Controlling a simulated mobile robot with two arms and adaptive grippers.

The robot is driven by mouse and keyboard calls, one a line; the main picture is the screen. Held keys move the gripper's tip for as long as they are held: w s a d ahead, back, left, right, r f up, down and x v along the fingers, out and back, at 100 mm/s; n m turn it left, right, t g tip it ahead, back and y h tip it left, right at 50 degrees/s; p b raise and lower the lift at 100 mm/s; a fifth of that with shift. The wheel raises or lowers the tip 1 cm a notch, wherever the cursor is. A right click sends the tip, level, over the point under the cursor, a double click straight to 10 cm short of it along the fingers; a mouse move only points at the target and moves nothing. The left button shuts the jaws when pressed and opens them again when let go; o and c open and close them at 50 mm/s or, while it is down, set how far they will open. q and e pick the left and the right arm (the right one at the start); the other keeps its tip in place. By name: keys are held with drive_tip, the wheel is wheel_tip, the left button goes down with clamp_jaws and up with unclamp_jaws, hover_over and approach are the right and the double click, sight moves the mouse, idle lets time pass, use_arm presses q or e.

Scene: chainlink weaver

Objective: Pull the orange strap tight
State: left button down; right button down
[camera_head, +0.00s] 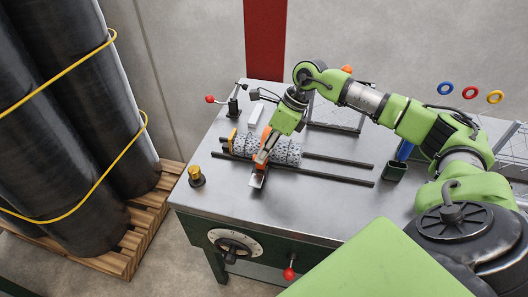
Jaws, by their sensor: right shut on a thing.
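A grey roll of chain-link mesh (286,151) lies across dark parallel rods on the metal workbench. The orange strap (265,138) shows as a narrow band over the middle of the roll, partly covered by my gripper. My right gripper (262,163) reaches down from the upper right and is shut on the strap at the roll's front side. A small grey and dark piece (258,181) sits just below the fingers; how it joins the strap is too small to tell. My left gripper is not in view.
The workbench (320,212) has clear room at the front right. A yellow knob (196,176) stands at its left edge, and a red-tipped lever (211,99) behind it. Large black rolls (75,110) stand on a wooden pallet at left.

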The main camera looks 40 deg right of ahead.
wheel_tip(320, 180, up, 10)
drive_tip(key=p, duration=0.3)
drive_tip(key=shift+w+r, duration=0.1)
drive_tip(key=shift+r, duration=0.05)
drive_tip(key=c, duration=2)
unclamp_jaws()
drive_tip(key=v, duration=1.2)
